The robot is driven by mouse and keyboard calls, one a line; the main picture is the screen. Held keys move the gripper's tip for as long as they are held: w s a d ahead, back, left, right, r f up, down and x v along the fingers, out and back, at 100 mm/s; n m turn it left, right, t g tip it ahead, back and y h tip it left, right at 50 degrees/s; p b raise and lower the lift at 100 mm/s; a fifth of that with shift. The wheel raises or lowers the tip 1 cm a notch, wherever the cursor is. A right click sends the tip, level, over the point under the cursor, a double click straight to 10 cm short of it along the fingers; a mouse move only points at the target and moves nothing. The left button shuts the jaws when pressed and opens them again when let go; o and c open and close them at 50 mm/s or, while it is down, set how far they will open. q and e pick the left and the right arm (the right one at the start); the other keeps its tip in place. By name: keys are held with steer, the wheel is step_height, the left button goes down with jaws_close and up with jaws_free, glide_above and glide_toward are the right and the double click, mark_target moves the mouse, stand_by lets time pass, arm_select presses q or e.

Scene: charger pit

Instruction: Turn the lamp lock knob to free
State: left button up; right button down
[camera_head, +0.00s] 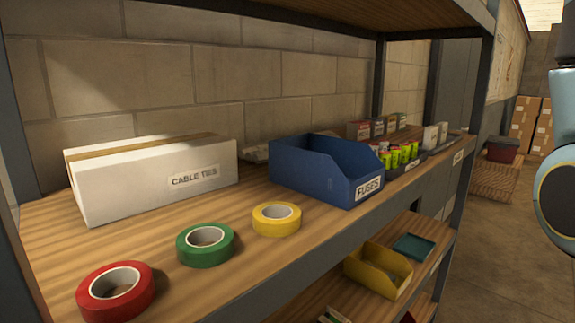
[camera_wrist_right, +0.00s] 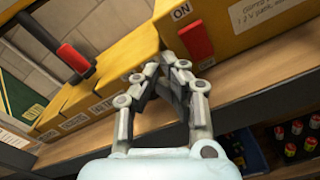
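No lamp lock knob can be made out for sure. In the right wrist view, a red block-shaped part (camera_wrist_right: 196,41) sits on a yellow box under a label reading ON. A black bar with a red end (camera_wrist_right: 74,58) stands out farther left. I cannot tell whether either is the knob. My right gripper (camera_wrist_right: 170,62) is in front of the yellow box, its fingertips drawn together, with nothing visible between them. The red block is just right of and beyond the tips; contact is not clear. The head view shows neither gripper.
The yellow box (camera_wrist_right: 125,58) stands on a wooden shelf (camera_wrist_right: 262,78). In the head view, a shelf holds a white cable ties box (camera_head: 150,180), a blue fuses bin (camera_head: 325,168) and red (camera_head: 116,292), green (camera_head: 205,245) and yellow (camera_head: 277,219) tape rolls. Floor at right looks open.

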steer(key=shift+d+r, duration=0.1)
steer(key=shift+d, duration=0.15)
steer(key=b+v, duration=0.1)
steer(key=v, duration=0.4)
steer(key=shift+s+d, duration=0.25)
steer(key=shift+s, duration=0.05)
